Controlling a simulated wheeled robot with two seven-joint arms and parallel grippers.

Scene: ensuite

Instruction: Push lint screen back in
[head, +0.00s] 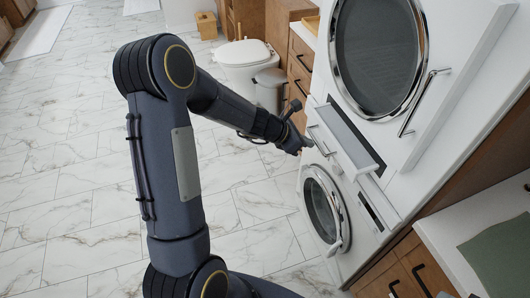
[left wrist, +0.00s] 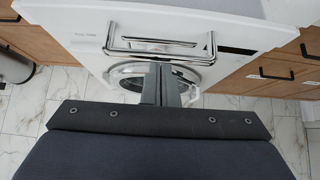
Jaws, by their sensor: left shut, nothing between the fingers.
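The lint screen (head: 352,137) is a grey slab with a white front edge. In the head view it stands out from the white machine stack, below the upper round door. My left gripper (head: 305,144) is just left of it, close to a chrome handle (head: 322,141). In the left wrist view the left gripper (left wrist: 161,85) has its fingers together with nothing between them. The handle (left wrist: 160,46) crosses just beyond the fingertips there; whether they touch cannot be told. I cannot make out the lint screen itself in the wrist view. My right gripper is not seen.
The upper machine has a large round door (head: 377,50) with a bar handle (head: 420,103). The lower round door (head: 324,208) is below. A toilet (head: 245,56) and a bin (head: 270,86) stand behind. Wooden drawers (head: 300,68) flank the stack. The marble floor (head: 75,150) at left is clear.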

